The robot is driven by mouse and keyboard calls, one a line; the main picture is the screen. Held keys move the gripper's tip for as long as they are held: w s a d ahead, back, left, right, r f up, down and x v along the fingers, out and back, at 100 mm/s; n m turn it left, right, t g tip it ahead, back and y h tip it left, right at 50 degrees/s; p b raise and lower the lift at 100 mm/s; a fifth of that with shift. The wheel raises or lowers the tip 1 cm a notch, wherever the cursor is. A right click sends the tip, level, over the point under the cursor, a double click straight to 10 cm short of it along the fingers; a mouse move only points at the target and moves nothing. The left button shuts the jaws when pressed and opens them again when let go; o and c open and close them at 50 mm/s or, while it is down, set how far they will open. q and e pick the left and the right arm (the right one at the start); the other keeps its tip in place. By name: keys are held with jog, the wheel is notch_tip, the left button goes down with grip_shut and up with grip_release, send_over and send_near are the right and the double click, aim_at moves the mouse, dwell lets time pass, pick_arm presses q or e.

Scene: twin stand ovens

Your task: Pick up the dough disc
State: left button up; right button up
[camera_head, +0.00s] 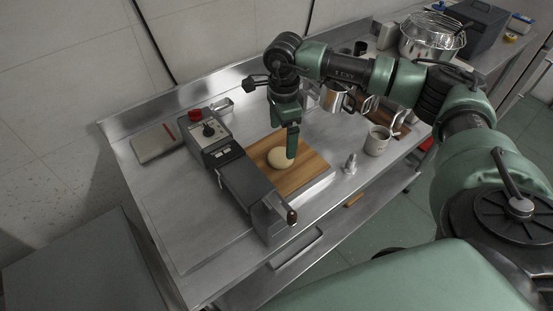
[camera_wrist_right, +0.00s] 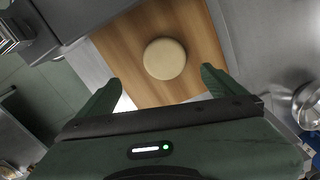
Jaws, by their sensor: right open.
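The dough disc (camera_head: 280,158) is a pale round piece lying flat on a wooden board (camera_head: 311,174) on the steel table. In the right wrist view the dough disc (camera_wrist_right: 164,59) lies ahead of the fingertips, roughly midway between their lines. My right gripper (camera_head: 292,152) hangs over the board, close to the disc, and partly covers its right edge in the head view. Its two fingers are apart and empty in the wrist view (camera_wrist_right: 157,82). I cannot tell its exact height above the board. My left gripper is not in view.
A grey machine (camera_head: 240,175) with a red knob stands close along the board's left side. A metal cup (camera_head: 377,141) and a small metal piece (camera_head: 350,163) stand to the right.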

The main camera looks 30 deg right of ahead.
aim_at(281, 155)
jog(key=f, duration=0.1)
jog(key=f+p, duration=0.1)
jog(key=f, duration=0.1)
jog(key=shift+w, duration=0.4)
jog(key=shift+f, duration=0.35)
notch_tip(281, 155, down, 4)
jog(key=shift+r+p, duration=0.15)
jog(key=shift+p, duration=0.7)
jog(key=shift+w+f, duration=0.1)
jog(key=shift+f, duration=0.45)
jog(key=shift+r, duration=0.1)
jog(key=c, duration=1.5)
